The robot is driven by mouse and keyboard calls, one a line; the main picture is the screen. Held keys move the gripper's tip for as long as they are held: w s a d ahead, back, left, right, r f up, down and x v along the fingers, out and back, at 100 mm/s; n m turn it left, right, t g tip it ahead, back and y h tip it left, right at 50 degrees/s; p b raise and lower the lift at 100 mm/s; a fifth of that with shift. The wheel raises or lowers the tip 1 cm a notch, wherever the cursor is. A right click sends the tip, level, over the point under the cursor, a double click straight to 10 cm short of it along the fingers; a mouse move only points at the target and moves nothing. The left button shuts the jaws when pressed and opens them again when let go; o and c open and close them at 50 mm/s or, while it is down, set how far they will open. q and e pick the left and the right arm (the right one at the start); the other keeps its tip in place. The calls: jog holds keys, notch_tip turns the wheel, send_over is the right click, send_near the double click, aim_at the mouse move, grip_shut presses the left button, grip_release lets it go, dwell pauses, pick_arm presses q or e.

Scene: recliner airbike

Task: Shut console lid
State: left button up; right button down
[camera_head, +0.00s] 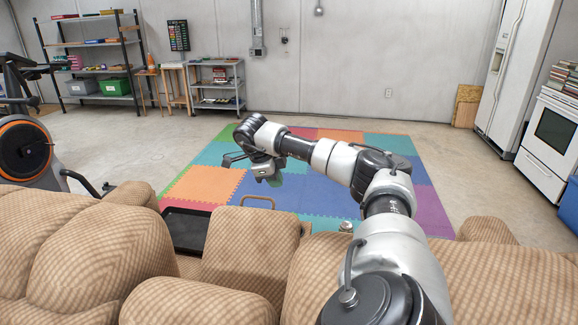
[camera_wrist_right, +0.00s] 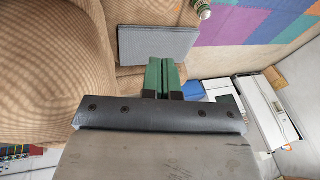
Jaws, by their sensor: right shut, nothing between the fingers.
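A tan padded block (camera_head: 250,245), which looks like the console lid, stands between the seats in the head view; I cannot tell its exact angle. A tan loop (camera_head: 258,201) shows just past its top edge. In the right wrist view a flat grey panel (camera_wrist_right: 155,43) lies between tan cushions, beyond the fingertips; it may be the lid's underside. My right gripper (camera_head: 272,179) hangs beyond the block in the head view, partly hidden by its own wrist. Its green fingers (camera_wrist_right: 164,75) are together and empty. My left gripper is not in view.
Tan recliner cushions (camera_head: 75,245) fill the front. A black tray-like surface (camera_head: 185,229) lies left of the block. A silver round piece (camera_head: 346,227) is at its right. An exercise bike (camera_head: 25,150) stands at left. The coloured floor mat (camera_head: 320,200) beyond is clear.

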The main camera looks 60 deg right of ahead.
jog(key=s, duration=0.1)
jog(key=p, duration=0.2)
send_over(292, 218)
jog(key=shift+g, duration=0.3)
jog(key=f, duration=1.1)
jog(key=shift+a, duration=0.35)
jog(key=shift+d+f, duration=0.35)
